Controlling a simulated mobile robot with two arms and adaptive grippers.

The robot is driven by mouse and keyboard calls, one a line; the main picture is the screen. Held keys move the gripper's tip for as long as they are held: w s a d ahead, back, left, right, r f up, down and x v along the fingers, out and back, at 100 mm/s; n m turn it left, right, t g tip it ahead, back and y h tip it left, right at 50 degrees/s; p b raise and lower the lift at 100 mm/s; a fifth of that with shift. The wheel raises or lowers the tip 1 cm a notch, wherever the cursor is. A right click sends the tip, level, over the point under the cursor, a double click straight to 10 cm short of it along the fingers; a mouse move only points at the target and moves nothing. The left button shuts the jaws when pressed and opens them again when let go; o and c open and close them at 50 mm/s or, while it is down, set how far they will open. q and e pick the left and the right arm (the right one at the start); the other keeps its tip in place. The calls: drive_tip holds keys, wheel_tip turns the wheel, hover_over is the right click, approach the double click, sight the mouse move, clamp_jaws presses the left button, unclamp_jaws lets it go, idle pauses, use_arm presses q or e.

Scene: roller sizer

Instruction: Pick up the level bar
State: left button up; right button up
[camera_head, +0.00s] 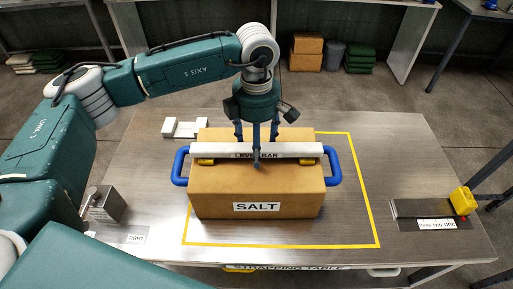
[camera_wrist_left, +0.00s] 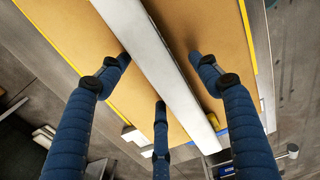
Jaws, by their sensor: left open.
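The right gripper is not in view.
The box stands on a grey strapping table (camera_head: 410,150) inside a yellow taped outline.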

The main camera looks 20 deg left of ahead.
use_arm(q)
drive_tip(key=c, duration=1.5)
drive_tip(key=shift+r, duration=0.1)
drive_tip(key=shift+c, duration=0.2)
